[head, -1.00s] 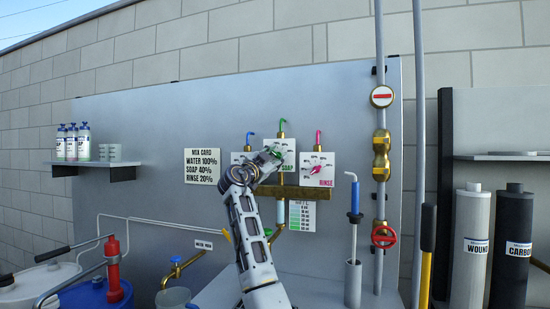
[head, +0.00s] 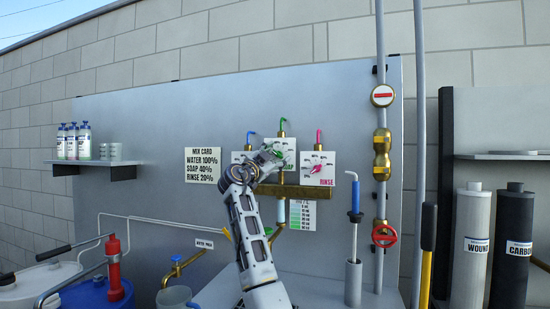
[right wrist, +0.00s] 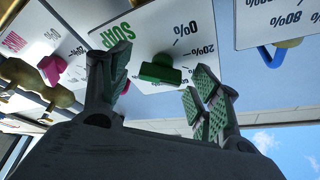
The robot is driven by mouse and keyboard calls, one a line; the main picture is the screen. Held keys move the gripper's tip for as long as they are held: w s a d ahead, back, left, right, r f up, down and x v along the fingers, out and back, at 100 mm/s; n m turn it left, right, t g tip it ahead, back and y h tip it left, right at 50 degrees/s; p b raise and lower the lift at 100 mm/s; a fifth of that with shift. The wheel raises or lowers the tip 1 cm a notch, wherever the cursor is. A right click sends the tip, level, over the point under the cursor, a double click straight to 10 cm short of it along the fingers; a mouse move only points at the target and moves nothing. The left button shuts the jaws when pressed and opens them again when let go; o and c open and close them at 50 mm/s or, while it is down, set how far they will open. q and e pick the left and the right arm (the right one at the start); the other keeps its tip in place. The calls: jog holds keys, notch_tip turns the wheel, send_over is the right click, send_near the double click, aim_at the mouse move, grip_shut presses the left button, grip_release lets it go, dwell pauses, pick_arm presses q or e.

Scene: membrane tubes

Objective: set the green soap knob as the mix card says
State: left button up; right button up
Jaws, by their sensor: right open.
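The mix card (head: 204,165) on the grey panel reads water 100%, soap 40%, rinse 20%. The green soap knob (right wrist: 160,72) sits on its white dial plate, with 0% and 20% marks legible beside it in the right wrist view. In the head view my right gripper (head: 268,158) is in front of the soap plate and partly hides it. In the right wrist view my right gripper (right wrist: 160,82) is open, its green-padded fingers on either side of the knob, with gaps visible. I cannot tell the knob's exact setting. My left gripper is out of view.
The rinse plate with its pink knob (head: 316,168) is close on the right. A brass bar (head: 292,191) runs below the plates.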

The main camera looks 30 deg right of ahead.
jog(key=shift+v, duration=0.85)
jog(key=v, duration=1)
jog(key=shift+a, duration=0.15)
